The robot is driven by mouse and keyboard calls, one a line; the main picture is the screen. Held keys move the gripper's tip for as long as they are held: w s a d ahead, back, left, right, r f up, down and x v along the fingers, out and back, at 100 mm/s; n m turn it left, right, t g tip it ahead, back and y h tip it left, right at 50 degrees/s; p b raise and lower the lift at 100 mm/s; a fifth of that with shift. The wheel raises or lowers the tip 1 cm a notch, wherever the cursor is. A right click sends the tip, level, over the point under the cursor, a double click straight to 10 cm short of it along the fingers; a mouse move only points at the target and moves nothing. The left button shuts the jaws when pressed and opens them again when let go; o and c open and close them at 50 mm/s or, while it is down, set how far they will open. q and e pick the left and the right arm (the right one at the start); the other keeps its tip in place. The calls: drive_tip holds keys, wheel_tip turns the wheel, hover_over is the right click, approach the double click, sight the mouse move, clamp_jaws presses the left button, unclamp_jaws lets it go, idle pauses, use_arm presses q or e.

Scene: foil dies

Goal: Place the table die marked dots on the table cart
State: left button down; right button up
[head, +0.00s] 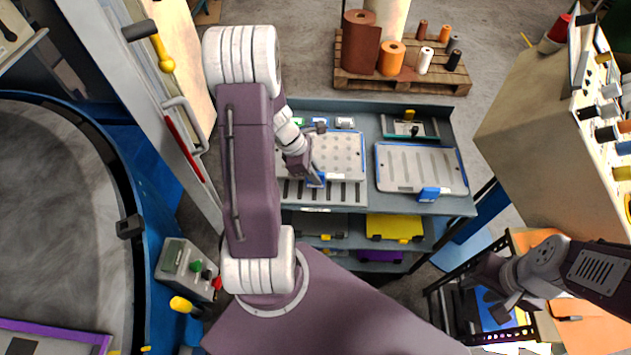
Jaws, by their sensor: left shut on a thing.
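The die marked dots (343,150) is a pale plate with rows of round dots and a blue handle at its near edge. It is over the left part of the blue-grey table cart (459,207); I cannot tell whether it rests there or hangs just above. My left gripper (316,181) is shut on its blue handle, and my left arm hides the plate's left side. A second pale plate with long bars (420,165) and a blue handle lies on the cart's right. My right gripper (493,293) looks open and empty, at the lower right.
Lower cart shelves hold a yellow case (394,226) and dark ones. A pallet (440,76) with foil rolls stands behind. A beige machine (530,105) stands right. A blue-rimmed round table (60,200) stands left.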

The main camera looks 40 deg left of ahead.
sight(320, 187)
use_arm(q)
wheel_tip(320, 187, down, 4)
drive_tip(key=shift+r+b, duration=0.25)
drive_tip(key=shift+b, duration=0.2)
drive_tip(key=shift+w+f, duration=0.1)
drive_tip(key=shift+f, duration=0.15)
drive_tip(key=shift+f, duration=0.1)
drive_tip(key=c, duration=1.4)
unclamp_jaws()
